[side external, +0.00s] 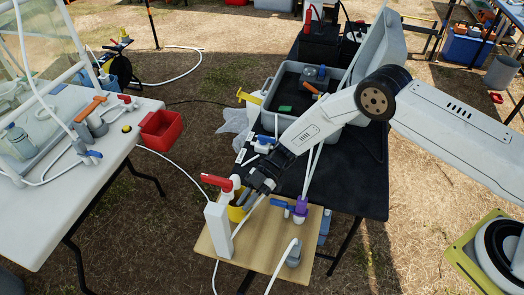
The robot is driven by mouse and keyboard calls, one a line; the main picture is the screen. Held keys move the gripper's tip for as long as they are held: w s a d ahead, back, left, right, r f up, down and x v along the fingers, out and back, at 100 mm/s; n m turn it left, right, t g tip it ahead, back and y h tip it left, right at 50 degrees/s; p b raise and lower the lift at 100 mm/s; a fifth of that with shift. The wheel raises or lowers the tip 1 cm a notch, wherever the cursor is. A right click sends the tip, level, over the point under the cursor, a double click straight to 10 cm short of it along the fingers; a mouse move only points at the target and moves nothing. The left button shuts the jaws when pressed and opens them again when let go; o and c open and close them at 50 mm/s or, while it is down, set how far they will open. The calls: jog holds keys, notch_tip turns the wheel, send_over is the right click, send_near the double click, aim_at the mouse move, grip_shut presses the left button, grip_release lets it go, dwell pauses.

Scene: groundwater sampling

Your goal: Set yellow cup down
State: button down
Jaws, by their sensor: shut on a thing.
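The yellow cup (236,214) shows low in the middle of the side external view, over or on the light wooden board (258,256). My gripper (250,200) is black and points down and left at the cup, with its jaws shut on it. A white upright block (218,231) and my gripper hide much of the cup. I cannot tell whether the cup's base touches the board.
A purple-and-blue fitting (299,208) with white tubes and a grey fitting (294,254) stand on the board's right side. A grey bin (269,81) stands behind on the black table (363,195).

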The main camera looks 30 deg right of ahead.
jog(key=shift+f, duration=1.25)
jog(key=c, duration=0.7)
grip_release()
jog(key=shift+f, duration=0.1)
jog(key=shift+o, duration=0.2)
jog(key=shift+r, duration=0.2)
jog(key=v, duration=1.2)
jog(key=shift+a, duration=0.1)
jog(key=shift+r, duration=0.1)
